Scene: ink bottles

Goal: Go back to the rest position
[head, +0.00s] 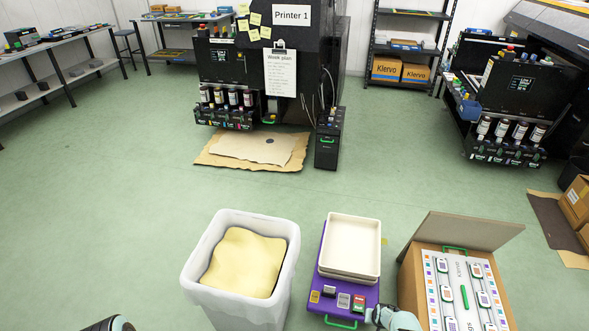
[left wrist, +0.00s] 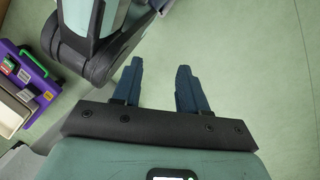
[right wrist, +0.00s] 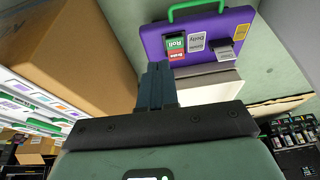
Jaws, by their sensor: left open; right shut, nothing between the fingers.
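My left gripper (left wrist: 159,66) is open in the left wrist view, with nothing between its fingers and green floor behind them. One of my own arm links fills the upper left of that view. My right gripper (right wrist: 155,68) is shut and empty in the right wrist view. Its fingers point toward the purple cart (right wrist: 203,58), apart from or overlapping it; I cannot tell how far off. In the head view, only a bit of my left arm shows at the bottom left edge, and part of my right arm shows at the bottom, beside the purple cart (head: 330,299).
A white bin (head: 200,290) stands left of the cart, which carries cream trays (head: 351,220). An open cardboard box (head: 410,280) with a labelled panel stands close on the right. Printer 1 (head: 225,62) stands farther back.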

